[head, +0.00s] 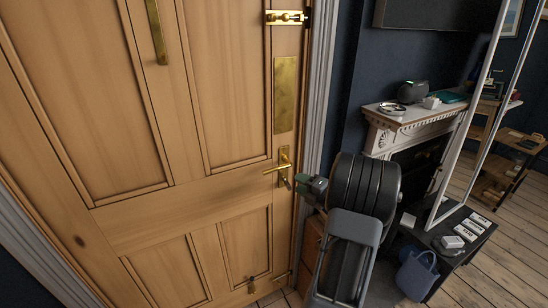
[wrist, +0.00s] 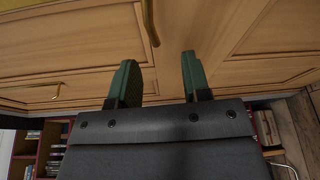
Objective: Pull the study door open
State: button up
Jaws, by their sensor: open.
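The study door (head: 110,120) is pale panelled wood and fills the left of the head view. Its right edge appears to lie against the white frame (head: 322,70). A brass lever handle (head: 280,168) sits near that edge, below a brass plate (head: 286,95) and a bolt (head: 287,17). My gripper (head: 307,182) is just right of the lever and partly hidden by my wrist. In the wrist view my gripper (wrist: 158,75) has its two green fingers apart, facing the wood, with nothing between them. A brass bar (wrist: 150,22) lies beyond the fingertips; contact is not visible.
A white fireplace mantel (head: 410,115) with small objects stands to the right. A low black table (head: 465,235), a blue bag (head: 417,272) and a tall mirror (head: 480,110) are close by on the right. Open plank floor (head: 490,275) lies at the lower right.

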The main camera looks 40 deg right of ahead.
aim_at(274, 170)
jog(key=shift+n+y, duration=0.8)
jog(key=p+x, duration=0.1)
jog(key=x, duration=0.3)
jog(key=p+x, duration=0.2)
jog(key=x, duration=0.2)
jog(key=r+p+x, duration=0.1)
jog(key=x, duration=0.3)
jog(key=shift+s+a, duration=0.1)
jog(key=shift+c, duration=0.2)
grip_shut()
